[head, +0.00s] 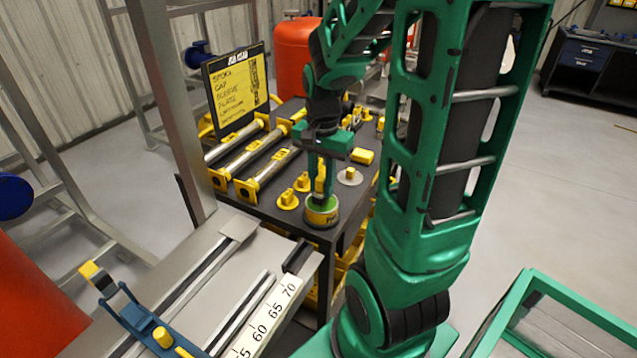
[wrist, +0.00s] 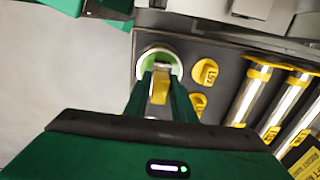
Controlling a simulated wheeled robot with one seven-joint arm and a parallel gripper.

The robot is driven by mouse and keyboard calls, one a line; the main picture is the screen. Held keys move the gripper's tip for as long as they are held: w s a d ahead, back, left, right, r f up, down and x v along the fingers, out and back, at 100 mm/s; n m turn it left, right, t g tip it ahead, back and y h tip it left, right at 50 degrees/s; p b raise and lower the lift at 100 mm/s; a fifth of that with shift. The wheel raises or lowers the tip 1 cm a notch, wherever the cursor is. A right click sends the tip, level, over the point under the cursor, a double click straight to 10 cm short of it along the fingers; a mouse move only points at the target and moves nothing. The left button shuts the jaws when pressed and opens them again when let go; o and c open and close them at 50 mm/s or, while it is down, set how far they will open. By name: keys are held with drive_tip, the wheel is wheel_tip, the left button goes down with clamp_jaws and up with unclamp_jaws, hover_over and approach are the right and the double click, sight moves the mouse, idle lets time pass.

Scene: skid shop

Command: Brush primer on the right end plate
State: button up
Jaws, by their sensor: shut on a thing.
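My gripper (head: 320,172) is over the front corner of the dark cart top, pointing down. It is shut on a yellow handle (wrist: 160,92), which looks like the brush's. The handle's lower end is inside a round pot (head: 322,217) with a yellow band and green inside. In the wrist view the pot (wrist: 145,57) shows as a pale rim around green, with the fingers reaching over it. The bristles are hidden in the pot. I cannot pick out the right end plate with certainty in either view.
The cart top (head: 270,205) also holds yellow-ended metal cylinders (head: 268,170), yellow knobbed pieces (head: 288,199) and a sign board (head: 237,88). A metal bench with a number scale (head: 268,318) stands in front, with a blue clamp-like fixture (head: 140,318). Open floor (head: 590,130) lies at the right.

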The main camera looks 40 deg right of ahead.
sight(322, 177)
drive_tip(key=shift+f, duration=0.5)
idle(1.5)
drive_tip(key=shift+r, duration=3.55)
